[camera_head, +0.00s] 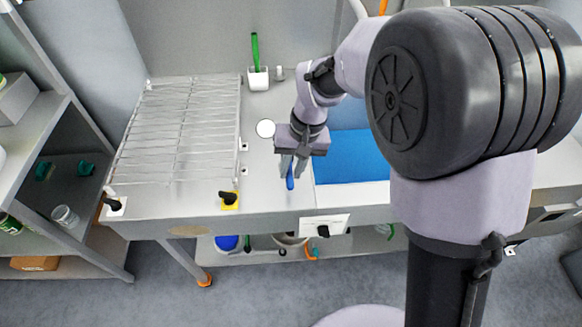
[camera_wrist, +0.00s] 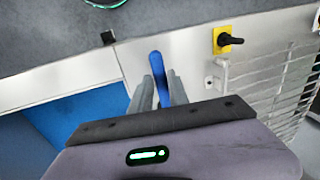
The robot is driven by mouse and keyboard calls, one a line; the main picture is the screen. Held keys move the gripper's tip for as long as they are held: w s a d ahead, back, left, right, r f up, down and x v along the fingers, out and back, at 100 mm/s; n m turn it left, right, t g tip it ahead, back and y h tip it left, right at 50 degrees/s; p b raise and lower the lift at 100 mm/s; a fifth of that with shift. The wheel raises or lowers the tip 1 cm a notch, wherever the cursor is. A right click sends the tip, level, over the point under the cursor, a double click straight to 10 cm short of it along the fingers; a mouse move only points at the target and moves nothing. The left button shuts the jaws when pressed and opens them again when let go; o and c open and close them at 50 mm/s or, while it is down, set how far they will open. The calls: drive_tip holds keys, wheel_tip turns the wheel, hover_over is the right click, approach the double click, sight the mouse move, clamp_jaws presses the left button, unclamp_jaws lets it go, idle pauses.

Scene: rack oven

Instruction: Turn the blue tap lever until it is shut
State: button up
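The blue tap lever (camera_head: 290,181) stands near the front edge of the steel counter, just left of the blue basin. In the wrist view the lever (camera_wrist: 157,66) runs up between the two grey fingers, and its rounded end shows past their tips. My gripper (camera_head: 291,167) is over the lever and points down. In the wrist view my gripper (camera_wrist: 160,85) has a finger on each side of the lever, with a narrow space between them. I cannot tell if either finger touches it. The tap's body is hidden.
A wire rack (camera_head: 180,130) covers the counter's left part. A black knob on a yellow plate (camera_head: 229,199) is at the front edge, left of the lever. A black knob on a white panel (camera_head: 323,230) is below. The blue basin (camera_head: 350,160) lies right of the gripper.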

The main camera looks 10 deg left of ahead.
drive_tip(key=shift+o, duration=1.3)
drive_tip(key=d+r+p, duration=0.3)
drive_tip(key=r+p, duration=0.3)
drive_tip(key=r, duration=1.1)
drive_tip(key=shift+w+d, duration=0.15)
drive_tip(key=shift+w, duration=0.25)
drive_tip(key=s+d+m+t+b, duration=0.3)
drive_tip(key=s+d, duration=0.4)
drive_tip(key=s, duration=0.2)
drive_tip(key=s+d+f+m+t+b, duration=0.1)
drive_tip(key=s+d+m+t+b, duration=0.2)
drive_tip(key=s+d, duration=0.3)
drive_tip(key=s+m, duration=0.1)
drive_tip(key=s, duration=0.2)
drive_tip(key=shift+s+d+f+b, duration=0.2)
drive_tip(key=shift+d+f+b, duration=0.1)
drive_tip(key=shift+d, duration=0.1)
